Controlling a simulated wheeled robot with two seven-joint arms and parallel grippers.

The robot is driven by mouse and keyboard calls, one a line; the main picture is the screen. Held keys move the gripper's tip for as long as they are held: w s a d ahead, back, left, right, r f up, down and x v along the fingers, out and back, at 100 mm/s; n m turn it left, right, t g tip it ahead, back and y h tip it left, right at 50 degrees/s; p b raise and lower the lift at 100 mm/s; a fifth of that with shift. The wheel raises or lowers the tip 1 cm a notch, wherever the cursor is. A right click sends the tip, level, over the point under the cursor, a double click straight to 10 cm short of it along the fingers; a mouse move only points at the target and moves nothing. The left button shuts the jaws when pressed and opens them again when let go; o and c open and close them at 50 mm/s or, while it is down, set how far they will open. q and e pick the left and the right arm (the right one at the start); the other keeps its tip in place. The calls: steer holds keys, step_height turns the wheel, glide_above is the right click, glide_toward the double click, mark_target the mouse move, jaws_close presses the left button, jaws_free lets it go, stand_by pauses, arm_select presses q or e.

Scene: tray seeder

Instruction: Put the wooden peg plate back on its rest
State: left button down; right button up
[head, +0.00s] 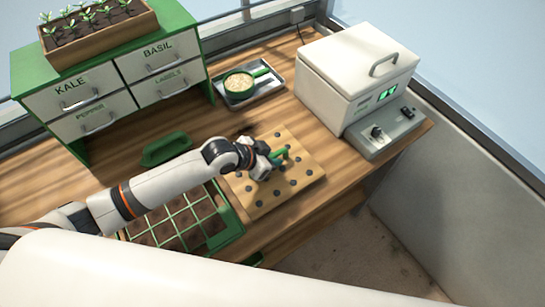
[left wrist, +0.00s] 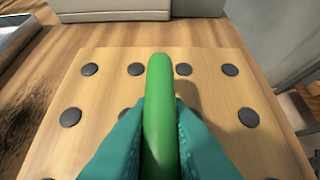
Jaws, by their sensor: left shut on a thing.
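The wooden peg plate (head: 263,187) is a pale square board with rows of dark round pegs and a green upright handle (head: 284,153). It is right of the green seed tray (head: 226,235) in the head view. My left gripper (head: 271,160) is shut on the handle; in the left wrist view its teal fingers (left wrist: 160,140) press both sides of the green bar (left wrist: 159,100). The plate (left wrist: 215,85) looks flat beneath the fingers. I cannot tell whether it touches the bench or hangs just above it. Its rest is not clearly visible. My right gripper is not in view.
A white lidded machine (head: 345,82) stands at the back right. A metal tray (head: 270,90) with a green scoop of seeds (head: 239,83) lies behind the plate. A green handled piece (head: 165,148) lies left of my forearm, before the drawer cabinet (head: 106,82).

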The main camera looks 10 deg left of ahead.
arm_select(q)
steer(key=shift+f, duration=0.25)
steer(key=c, duration=1.4)
jaws_free()
steer(key=shift+f, duration=0.1)
steer(key=shift+r, duration=0.5)
steer(key=b+v, duration=0.1)
steer(key=v, duration=1.1)
